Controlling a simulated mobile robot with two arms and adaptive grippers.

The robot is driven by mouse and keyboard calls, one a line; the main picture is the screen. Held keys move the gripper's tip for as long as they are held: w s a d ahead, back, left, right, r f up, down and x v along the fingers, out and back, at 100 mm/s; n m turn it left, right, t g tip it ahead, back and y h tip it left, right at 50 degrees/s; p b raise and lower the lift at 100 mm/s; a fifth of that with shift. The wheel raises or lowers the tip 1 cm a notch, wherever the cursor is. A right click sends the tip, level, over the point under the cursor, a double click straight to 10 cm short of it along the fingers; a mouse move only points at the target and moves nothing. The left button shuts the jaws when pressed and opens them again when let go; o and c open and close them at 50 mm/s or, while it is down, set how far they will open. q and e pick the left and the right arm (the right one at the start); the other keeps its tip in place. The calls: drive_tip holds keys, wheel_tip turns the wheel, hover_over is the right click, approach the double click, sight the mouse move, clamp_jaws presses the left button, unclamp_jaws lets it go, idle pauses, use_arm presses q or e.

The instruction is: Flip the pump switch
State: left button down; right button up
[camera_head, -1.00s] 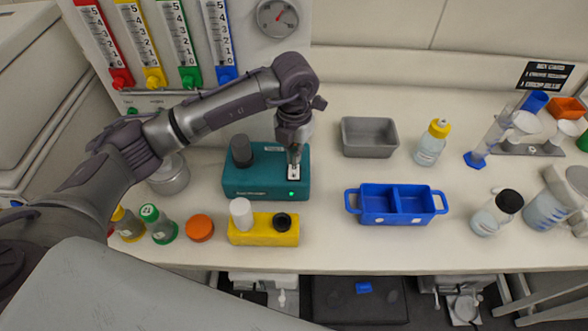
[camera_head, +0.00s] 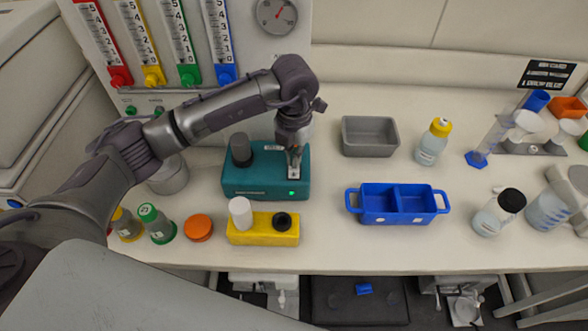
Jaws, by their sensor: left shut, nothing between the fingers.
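The pump is a teal box (camera_head: 240,184) on the bench, with a dark round knob (camera_head: 241,149) on its left and a lit green light (camera_head: 291,193) at its front right. A pale switch plate (camera_head: 293,184) sits on its right top; the switch itself is mostly hidden by my gripper. My left gripper (camera_head: 294,172) points down over this plate, shut and empty, with its fingertips at or just above the switch. I cannot tell whether they touch it. My right gripper is not in view.
A yellow block (camera_head: 264,236) holding a white cap stands in front of the pump. A grey tray (camera_head: 370,152) and a blue divided caddy (camera_head: 396,220) stand to the right. Flowmeters stand behind.

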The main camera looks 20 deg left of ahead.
use_arm(q)
drive_tip(key=shift+f+b, duration=0.6)
drive_tip(key=shift+f, duration=0.15)
drive_tip(key=shift+s+r, duration=0.1)
drive_tip(key=shift+r, duration=0.05)
drive_tip(key=shift+r+p, duration=0.65)
drive_tip(key=shift+r, duration=0.2)
drive_tip(key=shift+r+p, duration=1.2)
drive_tip(key=shift+r, duration=1.35)
